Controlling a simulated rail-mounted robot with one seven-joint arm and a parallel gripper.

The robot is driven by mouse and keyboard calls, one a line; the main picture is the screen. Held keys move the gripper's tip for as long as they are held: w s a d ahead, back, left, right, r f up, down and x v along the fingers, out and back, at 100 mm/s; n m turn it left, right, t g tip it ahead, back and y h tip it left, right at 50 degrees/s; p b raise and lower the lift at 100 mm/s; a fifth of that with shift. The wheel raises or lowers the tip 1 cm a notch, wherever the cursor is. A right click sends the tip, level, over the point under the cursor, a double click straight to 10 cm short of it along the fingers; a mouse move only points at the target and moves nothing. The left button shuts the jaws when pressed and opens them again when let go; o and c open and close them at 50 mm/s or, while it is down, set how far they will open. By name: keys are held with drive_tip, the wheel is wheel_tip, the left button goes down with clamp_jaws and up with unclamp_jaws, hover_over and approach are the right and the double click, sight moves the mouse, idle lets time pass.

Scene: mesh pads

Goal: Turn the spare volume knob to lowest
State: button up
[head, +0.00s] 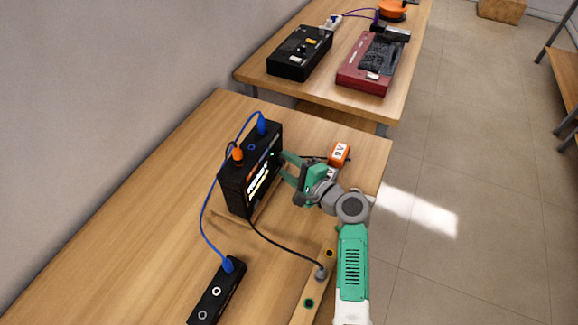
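An upright black box (236,185) with lit lettering on its front stands on the near wooden table. A small green light shows on the right part of that front. My green gripper (285,167) is in front of this face, at its right side, with its fingers apart and nothing visible between them. I cannot tell whether a fingertip touches the box. No knob can be made out clearly as the spare volume knob. Part of the box's front near my gripper is hard to see. A black box with small controls (300,50) lies on the far table.
A wooden board (315,290) lies near the right edge. A red device (372,62) is on the far table. The left tabletop is clear.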

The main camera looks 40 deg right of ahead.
drive_tip(key=s, duration=0.2)
drive_tip(key=s+p, duration=0.1)
drive_tip(key=s, duration=0.2)
drive_tip(key=s+r+p, duration=0.1)
drive_tip(key=s, duration=0.1)
drive_tip(key=shift+s, duration=0.4)
